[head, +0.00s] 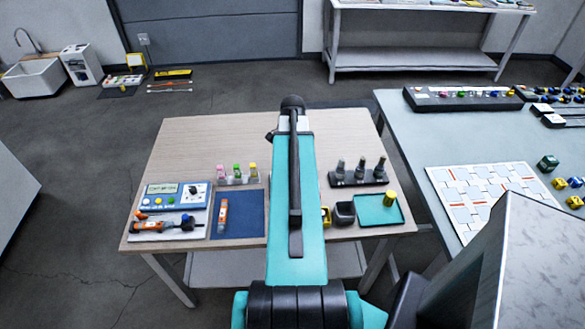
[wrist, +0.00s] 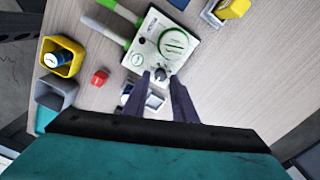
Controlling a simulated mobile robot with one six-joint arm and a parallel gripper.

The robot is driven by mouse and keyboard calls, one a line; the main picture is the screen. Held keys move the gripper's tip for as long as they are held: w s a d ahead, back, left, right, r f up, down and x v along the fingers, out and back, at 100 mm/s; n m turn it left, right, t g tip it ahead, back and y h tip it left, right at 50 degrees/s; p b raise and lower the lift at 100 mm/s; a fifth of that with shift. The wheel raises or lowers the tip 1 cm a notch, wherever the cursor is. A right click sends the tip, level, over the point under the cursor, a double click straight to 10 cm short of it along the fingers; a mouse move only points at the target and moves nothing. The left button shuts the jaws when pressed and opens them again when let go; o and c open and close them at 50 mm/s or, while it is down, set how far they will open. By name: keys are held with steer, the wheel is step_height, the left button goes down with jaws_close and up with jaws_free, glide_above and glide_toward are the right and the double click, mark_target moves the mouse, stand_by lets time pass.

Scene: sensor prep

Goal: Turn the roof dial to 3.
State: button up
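In the wrist view a white device (wrist: 150,40) with a green-ringed round part (wrist: 174,42) and a green-tipped handle lies on the table. A small grey dial (wrist: 160,73) sits at its near edge; I take it for the roof dial, but its number is unreadable. My gripper (wrist: 161,78) has its two dark fingers apart, with the tips beside the dial. Whether they touch it I cannot tell. In the head view my arm hides the device and the gripper.
The wooden table (head: 190,140) carries a blue control box (head: 175,196) and a blue mat (head: 255,215) at left. A dark rack (head: 358,180) and teal tray (head: 380,212) stand at right. In the wrist view, a yellow cup (wrist: 62,56), grey cup (wrist: 55,92) and red block (wrist: 100,78) are near.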

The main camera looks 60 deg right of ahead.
step_height(320, 180, up, 12)
steer(key=b, duration=0.2)
stand_by(0.7)
steer(key=shift+r, duration=0.1)
stand_by(0.4)
